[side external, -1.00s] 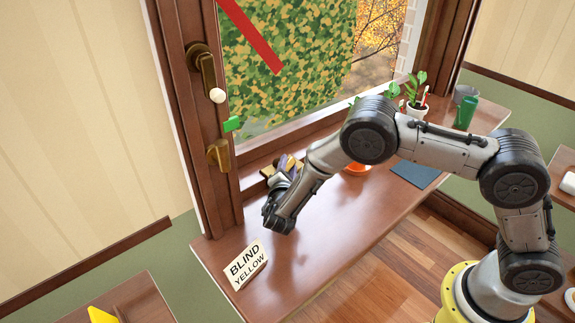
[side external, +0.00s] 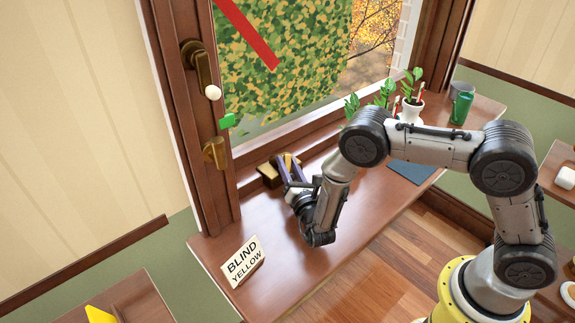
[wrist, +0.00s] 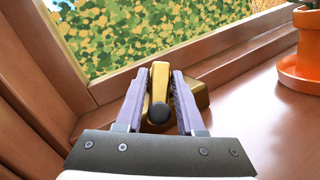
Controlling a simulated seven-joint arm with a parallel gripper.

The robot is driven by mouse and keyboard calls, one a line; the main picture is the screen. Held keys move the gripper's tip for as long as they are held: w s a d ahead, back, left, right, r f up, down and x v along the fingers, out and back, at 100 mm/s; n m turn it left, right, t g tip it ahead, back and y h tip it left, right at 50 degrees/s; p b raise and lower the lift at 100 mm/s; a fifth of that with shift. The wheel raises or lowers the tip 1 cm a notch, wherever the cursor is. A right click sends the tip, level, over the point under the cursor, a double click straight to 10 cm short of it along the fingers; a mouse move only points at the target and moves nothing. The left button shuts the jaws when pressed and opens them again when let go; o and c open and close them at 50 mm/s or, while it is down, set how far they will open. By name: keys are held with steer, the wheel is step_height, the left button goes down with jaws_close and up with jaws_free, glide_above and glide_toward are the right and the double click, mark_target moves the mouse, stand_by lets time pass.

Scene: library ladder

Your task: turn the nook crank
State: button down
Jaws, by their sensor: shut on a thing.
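The brass crank (side external: 268,174) sits on the sill at the foot of the window frame. In the wrist view its brass arm (wrist: 158,78) and dark round knob (wrist: 157,113) lie between my two purple-grey fingers. My gripper (side external: 284,164) is shut on the crank, reaching it from the front of the sill. In the wrist view the fingers (wrist: 157,84) flank the brass arm closely on both sides. The far part of the crank and its base are partly hidden by the fingers.
A "BLIND YELLOW" sign (side external: 243,262) stands at the sill's near left. Plants (side external: 410,101), a green cup (side external: 461,107) and a dark mat (side external: 411,172) are right.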

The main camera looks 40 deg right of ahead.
stand_by(0.4)
steer(key=c, duration=0.5)
jaws_free()
steer(key=shift+s, duration=0.1)
steer(key=v, duration=1.3)
steer(key=shift+s+a, duration=0.1)
steer(key=shift+s, duration=0.15)
